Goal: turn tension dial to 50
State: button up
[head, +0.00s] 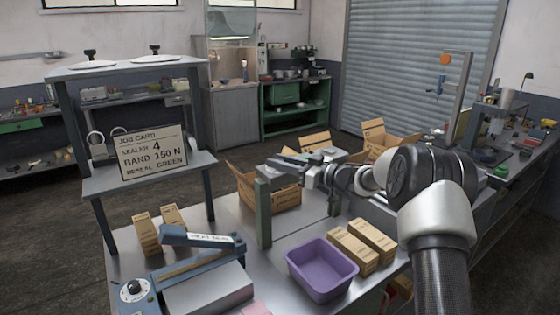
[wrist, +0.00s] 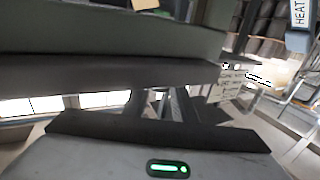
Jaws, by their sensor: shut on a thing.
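My gripper (head: 296,168) is at the end of my outstretched arm, above the table near the open cardboard box. It is shut on a long grey-green object (wrist: 110,35), which fills the top of the wrist view; what it is I cannot tell clearly. No dial marked for tension can be made out. A black round dial (head: 134,289) on a white face sits on the blue sealer (head: 197,265) at the front left, apart from my gripper; its setting is too small to read. The job card (head: 153,150) reads sealer 4, band 150 N, reseal green.
An open cardboard box (head: 270,195) stands below my gripper. A green post (head: 262,215) rises from the table. A purple bin (head: 321,272) and small brown boxes (head: 352,250) stand in front. A shelf (head: 140,180) stands at left. Another bench (head: 525,165) is at right.

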jog(key=shift+a+r, duration=0.1)
jog(key=shift+r, duration=0.1)
jog(key=o, duration=1)
jog(key=shift+f, duration=0.1)
jog(key=shift+o, duration=0.2)
jog(key=shift+s+d+f, duration=0.1)
jog(key=shift+d, duration=0.2)
jog(key=b+v, duration=0.1)
jog(key=v, duration=1.5)
jog(key=shift+s+d+b, duration=0.2)
jog(key=shift+d+b, duration=0.1)
jog(key=shift+d, duration=0.05)
